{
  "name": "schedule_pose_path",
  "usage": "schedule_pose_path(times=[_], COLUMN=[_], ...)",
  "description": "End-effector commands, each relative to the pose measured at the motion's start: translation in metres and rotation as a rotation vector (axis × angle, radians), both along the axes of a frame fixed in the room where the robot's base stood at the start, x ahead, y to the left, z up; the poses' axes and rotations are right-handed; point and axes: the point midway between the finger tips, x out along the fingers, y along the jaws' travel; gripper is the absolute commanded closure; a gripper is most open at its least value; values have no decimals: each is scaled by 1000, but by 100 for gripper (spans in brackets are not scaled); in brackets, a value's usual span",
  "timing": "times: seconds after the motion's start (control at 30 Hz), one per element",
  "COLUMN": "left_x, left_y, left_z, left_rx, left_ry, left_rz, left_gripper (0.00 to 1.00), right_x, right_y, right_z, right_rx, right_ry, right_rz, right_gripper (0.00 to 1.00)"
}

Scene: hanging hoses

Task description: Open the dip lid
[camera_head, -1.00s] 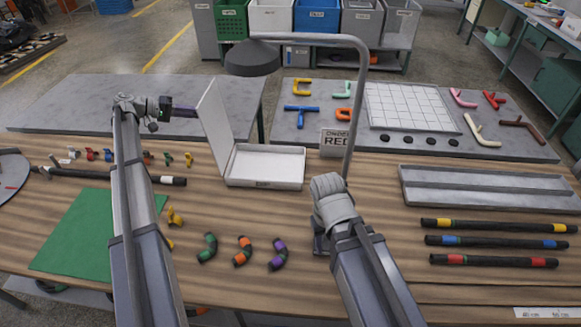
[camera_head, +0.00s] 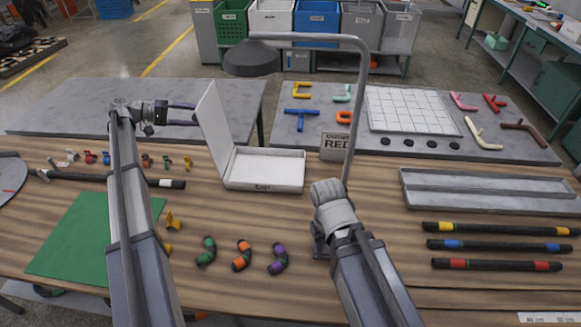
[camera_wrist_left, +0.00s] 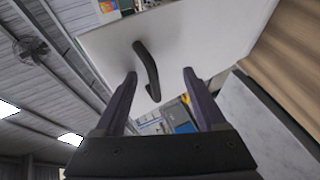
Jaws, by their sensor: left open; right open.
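The white box (camera_head: 264,187) stands on the wooden table with its white lid (camera_head: 212,122) raised, nearly upright and leaning a little left. In the left wrist view the lid (camera_wrist_left: 205,38) fills the upper middle, with a curved black handle (camera_wrist_left: 146,65) on its face. My left gripper (camera_head: 195,114) is open just left of the lid. In the wrist view the handle shows between its two spread fingers (camera_wrist_left: 159,74), which do not grip it. My right gripper (camera_head: 319,241) is low over the table, right of the box; its fingers are mostly hidden behind the wrist.
A lamp-like post (camera_head: 355,110) rises right of the box, beside a sign (camera_head: 334,146). Black tubes with coloured bands (camera_head: 498,245) and a grey tray (camera_head: 488,190) lie at right. Curved hose pieces (camera_head: 242,254) lie in front, a green mat (camera_head: 85,235) at left.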

Motion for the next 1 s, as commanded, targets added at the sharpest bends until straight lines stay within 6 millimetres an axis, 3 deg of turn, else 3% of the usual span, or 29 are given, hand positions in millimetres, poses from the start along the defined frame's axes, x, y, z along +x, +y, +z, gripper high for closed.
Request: schedule_pose_path(times=[0.23,0.57,1.0], left_x=[0,-1,-13], left_y=[0,2,29], left_z=[0,1,12], left_rx=[0,0,1], left_ry=[0,0,1], left_rz=[-1,0,0], left_gripper=[0,0,0], right_x=[0,0,0], right_y=[0,0,0], right_z=[0,1,12], right_rx=[0,0,0], right_ry=[0,0,0], right_rz=[0,0,0], right_gripper=[50,50,50])
